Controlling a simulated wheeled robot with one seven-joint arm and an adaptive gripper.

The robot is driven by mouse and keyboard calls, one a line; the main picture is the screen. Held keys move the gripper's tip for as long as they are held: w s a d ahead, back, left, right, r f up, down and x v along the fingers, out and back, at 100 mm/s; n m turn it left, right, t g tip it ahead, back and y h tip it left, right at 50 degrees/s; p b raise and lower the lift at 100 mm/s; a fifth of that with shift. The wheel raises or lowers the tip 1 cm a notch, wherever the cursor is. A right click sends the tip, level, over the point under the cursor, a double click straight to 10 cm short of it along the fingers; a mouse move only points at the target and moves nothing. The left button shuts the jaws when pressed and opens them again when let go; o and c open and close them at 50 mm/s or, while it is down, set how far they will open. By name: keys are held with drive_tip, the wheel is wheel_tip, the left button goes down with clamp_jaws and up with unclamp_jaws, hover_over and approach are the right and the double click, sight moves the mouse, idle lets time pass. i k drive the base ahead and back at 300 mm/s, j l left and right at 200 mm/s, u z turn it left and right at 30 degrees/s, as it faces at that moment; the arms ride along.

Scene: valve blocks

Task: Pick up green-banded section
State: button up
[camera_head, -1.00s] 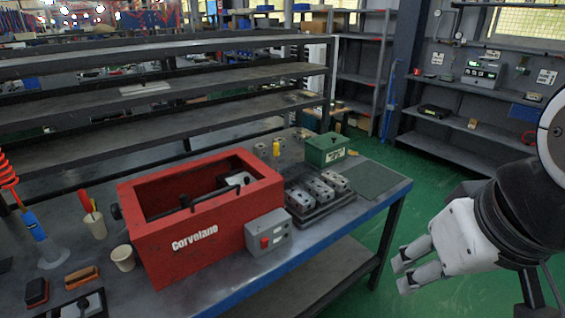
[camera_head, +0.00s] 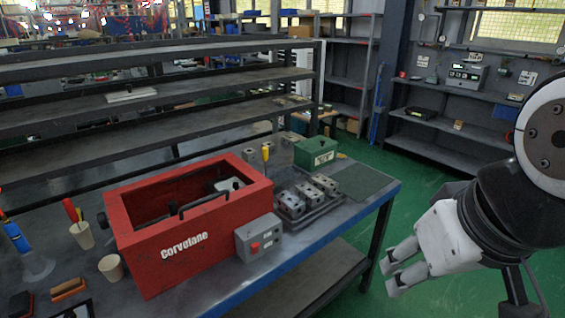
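Several grey metal valve blocks (camera_head: 307,195) sit in a row on a dark tray (camera_head: 318,216) on the workbench, right of the red box. I cannot make out a green band on any of them at this size. My gripper (camera_head: 388,278) is at the lower right, off the bench's right end and over the green floor. Its two pale fingers point left with a gap between them, and nothing shows between them.
The red "Corvelane" box (camera_head: 188,245) and a grey box with a red button (camera_head: 258,238) stand left of the tray. A green box (camera_head: 316,152) is behind it. A dark mat (camera_head: 362,181) lies clear at the bench's right end. Shelves stand behind.

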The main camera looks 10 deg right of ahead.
sight(293, 206)
drive_tip(key=i+l+u, duration=0.25)
drive_tip(key=i, duration=0.3)
drive_tip(key=i+l+u, duration=0.25)
drive_tip(key=i+l, duration=0.25)
